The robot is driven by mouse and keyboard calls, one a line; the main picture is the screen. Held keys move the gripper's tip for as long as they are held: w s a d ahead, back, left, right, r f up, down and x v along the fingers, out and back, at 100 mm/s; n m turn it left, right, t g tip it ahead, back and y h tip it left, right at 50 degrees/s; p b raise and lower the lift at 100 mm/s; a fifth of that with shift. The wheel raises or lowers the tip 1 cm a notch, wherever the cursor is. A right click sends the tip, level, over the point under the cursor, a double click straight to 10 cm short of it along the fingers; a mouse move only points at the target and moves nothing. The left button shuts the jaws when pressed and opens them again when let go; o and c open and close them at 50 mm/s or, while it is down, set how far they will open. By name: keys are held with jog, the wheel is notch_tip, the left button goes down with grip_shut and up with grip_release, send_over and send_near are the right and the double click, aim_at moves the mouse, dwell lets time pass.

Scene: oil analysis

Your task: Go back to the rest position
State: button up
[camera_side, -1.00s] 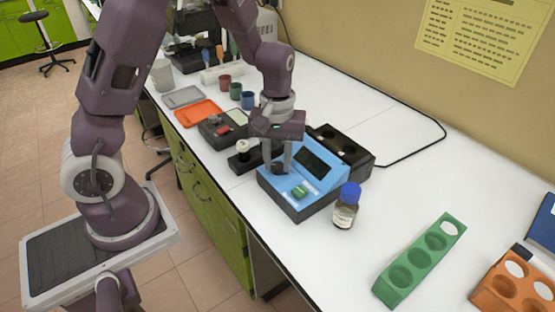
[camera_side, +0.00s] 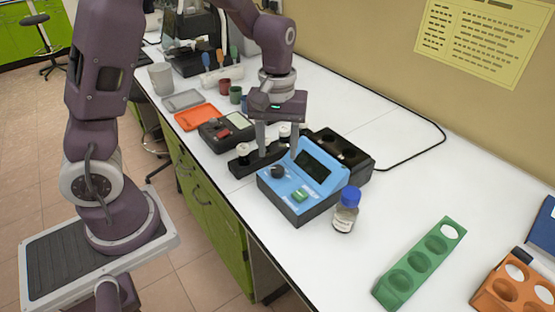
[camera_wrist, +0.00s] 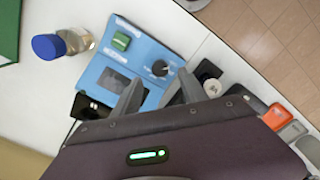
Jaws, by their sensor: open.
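My gripper (camera_side: 278,145) is open and empty, with its fingers pointing down above the back left part of the blue device (camera_side: 325,188). The device has a dark screen, a black knob (camera_side: 278,171) and a green button (camera_side: 300,194). In the wrist view my gripper (camera_wrist: 157,95) spans over the blue device (camera_wrist: 158,55), with the knob (camera_wrist: 160,68) beyond the fingertips. The bottle with a blue cap (camera_side: 346,208) stands upright to the right of the device; it also shows in the wrist view (camera_wrist: 72,42).
A black block with wells (camera_side: 340,148) stands behind the device. A black holder with white-topped items (camera_side: 243,160) is to its left. A green rack (camera_side: 420,262) and an orange rack (camera_side: 512,290) lie at right. Bare white bench (camera_side: 400,190) lies between.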

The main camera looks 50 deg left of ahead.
jog(key=shift+r, duration=0.95)
jog(key=s+d+r+m+t, duration=0.1)
jog(key=s+r+m, duration=0.3)
jog(key=s, duration=0.5)
jog(key=s+d+r+m+t, duration=0.2)
jog(key=s+r+m+t, duration=0.2)
jog(key=s+r, duration=0.5)
jog(key=shift+s+d+m+t, duration=0.25)
jog(key=shift+d+m+t, duration=0.05)
jog(key=shift+m, duration=0.3)
